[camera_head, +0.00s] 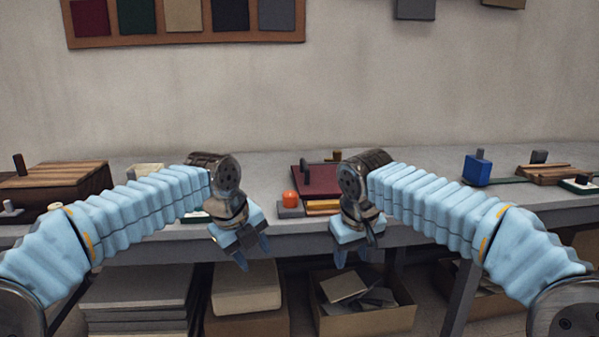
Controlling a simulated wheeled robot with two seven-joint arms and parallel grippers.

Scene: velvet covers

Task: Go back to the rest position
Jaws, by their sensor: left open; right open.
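My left gripper (254,254) hangs in front of the table's front edge, left of the picture's middle. Its blue fingers point down and are apart, with nothing between them. My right gripper (352,256) hangs in front of the same edge, right of the middle, also pointing down, open and empty. Both arms wear light blue ribbed sleeves and come in from the lower corners. Parts of the table behind the arms are hidden.
The grey table (420,160) holds a dark red board (318,180), an orange piece (290,198), a blue block (477,170) and a wooden box (60,180). Below stand an open carton (365,322) and stacked sheets (135,300). A swatch board (185,40) hangs on the wall.

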